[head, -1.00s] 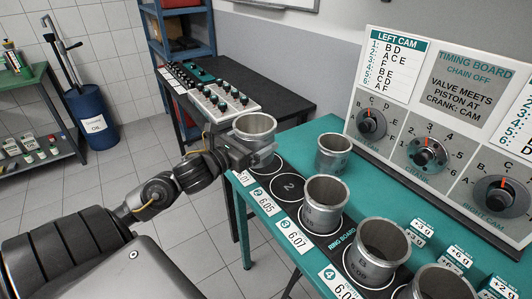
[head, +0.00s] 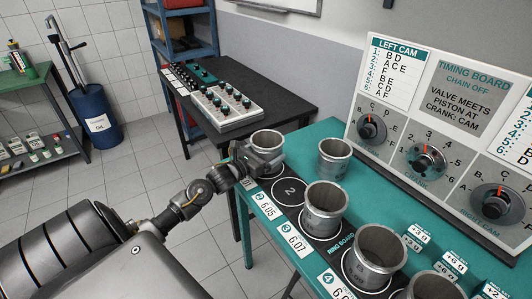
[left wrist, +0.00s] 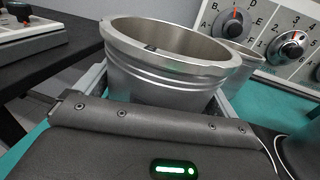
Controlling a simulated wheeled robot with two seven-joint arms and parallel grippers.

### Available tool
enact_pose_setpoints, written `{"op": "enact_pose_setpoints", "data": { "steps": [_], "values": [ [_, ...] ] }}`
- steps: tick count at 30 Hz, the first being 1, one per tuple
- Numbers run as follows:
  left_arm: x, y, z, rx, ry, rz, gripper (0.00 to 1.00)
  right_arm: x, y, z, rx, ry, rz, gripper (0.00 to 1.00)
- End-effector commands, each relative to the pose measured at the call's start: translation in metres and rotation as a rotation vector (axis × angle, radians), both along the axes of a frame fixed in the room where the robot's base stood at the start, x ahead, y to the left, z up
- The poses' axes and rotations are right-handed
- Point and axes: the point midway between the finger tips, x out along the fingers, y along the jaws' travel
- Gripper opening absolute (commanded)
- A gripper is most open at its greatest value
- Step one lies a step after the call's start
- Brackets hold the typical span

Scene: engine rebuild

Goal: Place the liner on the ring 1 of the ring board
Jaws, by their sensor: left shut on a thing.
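My left gripper (head: 257,157) is shut on a silver metal liner (head: 267,139), held upright at the far end of the ring board (head: 333,244). The liner is over or on the ring 1 spot; the arm and gripper hide that ring, so I cannot tell whether it touches the board. In the left wrist view the liner (left wrist: 175,75) stands between the jaws with its open rim up. Ring 2 (head: 289,190) is empty beside it. My right gripper is not in view.
Other liners stand on ring 3 (head: 325,208), on ring 4 (head: 374,256) and at the near end. A loose liner (head: 334,160) stands on the teal table behind ring 2. The timing board (head: 440,130) rises at the back. A black bench (head: 290,95) stands to the left.

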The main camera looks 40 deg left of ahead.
Motion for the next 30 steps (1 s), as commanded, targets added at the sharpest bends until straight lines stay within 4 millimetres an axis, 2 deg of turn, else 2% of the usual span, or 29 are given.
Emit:
{"op": "enact_pose_setpoints", "data": {
  "steps": [3,15,16,26,30],
  "values": [
    [0.000,0.001,-0.007,0.000,-0.004,0.002,0.60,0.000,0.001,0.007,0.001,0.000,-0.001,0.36],
    [0.000,0.001,-0.014,0.003,-0.005,0.001,0.60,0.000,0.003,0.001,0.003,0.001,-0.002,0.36],
    [0.000,0.001,-0.014,0.002,-0.002,0.001,0.98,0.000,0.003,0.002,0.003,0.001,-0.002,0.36],
    [0.000,0.001,-0.008,0.002,-0.002,0.001,1.00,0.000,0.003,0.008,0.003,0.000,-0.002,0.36],
    [-0.021,0.003,-0.014,0.005,0.000,0.000,1.00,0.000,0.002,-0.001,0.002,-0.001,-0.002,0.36]
  ]
}}
